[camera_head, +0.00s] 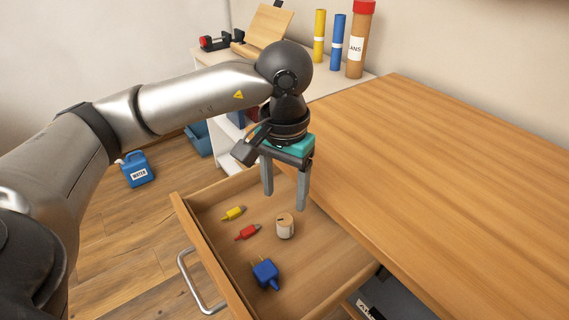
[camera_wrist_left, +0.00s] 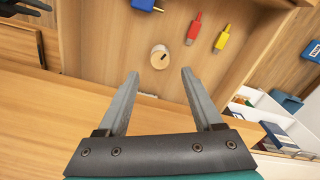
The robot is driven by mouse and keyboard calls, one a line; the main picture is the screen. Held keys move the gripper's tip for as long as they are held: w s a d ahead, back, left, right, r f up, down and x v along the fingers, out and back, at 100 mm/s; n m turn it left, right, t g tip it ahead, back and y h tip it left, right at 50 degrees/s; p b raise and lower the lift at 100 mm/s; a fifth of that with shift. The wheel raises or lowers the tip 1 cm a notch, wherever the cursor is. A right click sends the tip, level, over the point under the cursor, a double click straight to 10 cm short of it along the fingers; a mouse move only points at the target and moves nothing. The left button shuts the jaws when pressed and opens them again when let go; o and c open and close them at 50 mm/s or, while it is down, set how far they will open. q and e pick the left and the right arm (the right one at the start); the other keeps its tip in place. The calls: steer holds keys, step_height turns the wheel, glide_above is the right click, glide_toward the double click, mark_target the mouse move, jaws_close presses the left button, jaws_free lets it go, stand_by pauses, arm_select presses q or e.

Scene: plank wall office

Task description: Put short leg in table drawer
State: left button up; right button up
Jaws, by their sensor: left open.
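The short leg appears to be the small pale wooden cylinder (camera_head: 285,226) with a dark slot in its side. It stands inside the open table drawer (camera_head: 335,258), towards the table side. My left gripper (camera_head: 286,200) is open and empty above the drawer, pointing down, a little above and behind the cylinder. In the left wrist view the cylinder (camera_wrist_left: 160,57) shows just beyond the open fingertips (camera_wrist_left: 160,74), with nothing between them.
A yellow connector (camera_head: 233,213), a red connector (camera_head: 247,232) and a blue plug (camera_head: 265,273) also lie in the drawer. The wooden tabletop (camera_head: 440,160) is clear. A white shelf with tubes (camera_head: 338,40) stands behind. A blue jug (camera_head: 137,169) is on the floor.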

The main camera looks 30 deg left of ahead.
arm_select(q)
steer(key=shift+r+p, duration=0.5)
steer(key=shift+r, duration=1.5)
arm_select(e)
steer(key=shift+s+d+f, duration=0.1)
steer(key=shift+s+f, duration=0.2)
steer(key=shift+f, duration=0.4)
steer(key=shift+s+f, duration=0.25)
steer(key=shift+f, duration=0.4)
